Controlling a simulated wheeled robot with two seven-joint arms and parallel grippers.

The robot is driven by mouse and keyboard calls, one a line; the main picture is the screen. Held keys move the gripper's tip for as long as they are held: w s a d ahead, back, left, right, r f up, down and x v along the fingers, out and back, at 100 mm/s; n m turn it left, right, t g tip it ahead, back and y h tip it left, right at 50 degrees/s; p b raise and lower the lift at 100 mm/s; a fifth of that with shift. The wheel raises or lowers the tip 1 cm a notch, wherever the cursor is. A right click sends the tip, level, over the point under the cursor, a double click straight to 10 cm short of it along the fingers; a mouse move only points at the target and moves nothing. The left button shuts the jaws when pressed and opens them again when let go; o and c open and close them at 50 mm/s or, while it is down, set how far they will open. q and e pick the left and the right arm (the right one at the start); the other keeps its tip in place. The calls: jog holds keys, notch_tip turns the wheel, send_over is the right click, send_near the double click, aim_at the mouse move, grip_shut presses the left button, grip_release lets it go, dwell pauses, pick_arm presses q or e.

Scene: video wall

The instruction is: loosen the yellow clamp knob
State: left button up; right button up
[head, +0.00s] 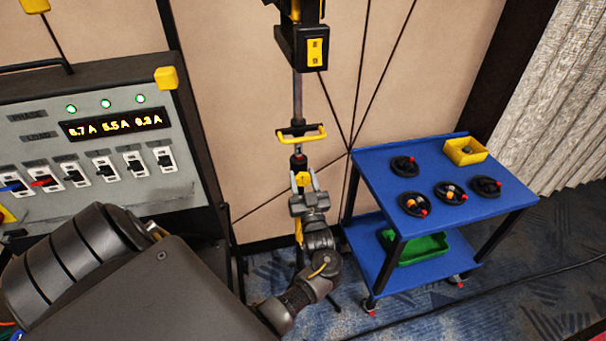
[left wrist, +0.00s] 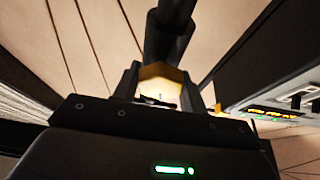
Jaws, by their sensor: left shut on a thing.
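The yellow clamp knob (head: 302,178) is on the upright pole stand, below a yellow crossbar handle (head: 313,136). My left gripper (head: 303,186) comes up from below and is shut on the knob, one finger on each side. In the left wrist view the yellow, angular knob (left wrist: 163,72) sits between the two dark fingers of the gripper (left wrist: 160,84). A thick dark pole (left wrist: 168,40) rises behind it. The fingers and gripper body hide the knob's lower part. My right gripper is not in view.
A grey power panel (head: 85,155) with a lit amber display and several switches stands at the left. A blue cart (head: 440,165) with coiled cables, a yellow bin (head: 465,151) and a green tray (head: 415,247) stands at the right. A black cable (head: 480,297) crosses the carpet.

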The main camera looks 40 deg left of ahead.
pick_arm(q)
jog(key=n+b, duration=0.1)
jog(key=n+g+b, duration=0.1)
jog(key=n, duration=0.1)
jog(key=shift+f+y, duration=0.3)
jog(key=shift+y, duration=0.1)
jog(key=shift+r+n+g+b, duration=0.3)
jog(key=shift+n+g, duration=0.2)
jog(key=shift+n, duration=0.3)
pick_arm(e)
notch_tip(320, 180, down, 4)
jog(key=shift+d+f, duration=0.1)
pick_arm(q)
jog(key=o, duration=1)
